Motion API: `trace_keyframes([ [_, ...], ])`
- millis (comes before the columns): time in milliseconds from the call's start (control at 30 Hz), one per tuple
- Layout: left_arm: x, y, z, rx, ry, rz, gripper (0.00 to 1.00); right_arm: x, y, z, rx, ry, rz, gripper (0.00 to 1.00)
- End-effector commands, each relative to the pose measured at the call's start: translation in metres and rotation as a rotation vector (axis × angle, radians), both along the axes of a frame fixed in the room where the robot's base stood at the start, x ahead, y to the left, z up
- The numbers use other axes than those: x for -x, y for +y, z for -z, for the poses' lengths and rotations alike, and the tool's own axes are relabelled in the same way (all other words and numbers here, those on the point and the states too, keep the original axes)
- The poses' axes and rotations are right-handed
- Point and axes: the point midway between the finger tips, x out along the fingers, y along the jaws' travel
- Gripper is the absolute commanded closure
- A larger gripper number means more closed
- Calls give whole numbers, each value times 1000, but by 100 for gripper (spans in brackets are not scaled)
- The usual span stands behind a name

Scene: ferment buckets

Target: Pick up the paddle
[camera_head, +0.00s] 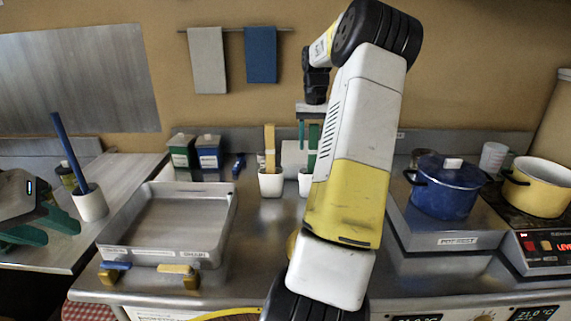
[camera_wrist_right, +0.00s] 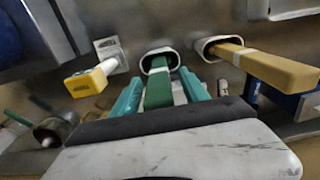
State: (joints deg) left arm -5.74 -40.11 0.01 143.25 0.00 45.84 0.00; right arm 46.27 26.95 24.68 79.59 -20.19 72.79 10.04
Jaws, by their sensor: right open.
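A green paddle (camera_wrist_right: 158,88) stands handle-up in a white holder (camera_wrist_right: 160,58); the holder also shows in the head view (camera_head: 305,183), partly behind my right arm. My right gripper (camera_head: 307,136) is over this holder, pointing down. In the right wrist view its teal fingers (camera_wrist_right: 162,84) are open, one on each side of the green handle. Whether they touch it I cannot tell. A wooden-coloured paddle (camera_head: 270,146) stands in a white holder (camera_head: 270,184) just left. A blue paddle (camera_head: 70,150) leans in a holder (camera_head: 91,204) on the left table. My left gripper (camera_head: 42,222) is open and empty at the left edge.
A metal tray (camera_head: 127,215) lies on the counter left of the holders. Small green (camera_head: 181,151) and blue (camera_head: 208,152) containers stand behind it. A blue pot (camera_head: 446,190) and a yellow pot (camera_head: 540,190) are on the right. My right arm hides the counter's middle.

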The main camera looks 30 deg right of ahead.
Motion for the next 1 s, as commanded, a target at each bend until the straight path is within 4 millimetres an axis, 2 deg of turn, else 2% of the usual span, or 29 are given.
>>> trace_keyframes([
  [100, 0, 0, 0, 0, 0, 0, 64, 0, 0, 7, -1, 0, 0, 47],
  [300, 0, 0, 0, 0, 0, 0, 64, 0, 0, 7, 0, -1, 0, 47],
  [567, 0, 0, 0, 0, 0, 0, 64, 0, 0, 6, 0, -1, 0, 98],
  [1000, 0, 0, 0, 0, 0, 0, 64, 0, 0, 1, 2, -2, 0, 100],
])
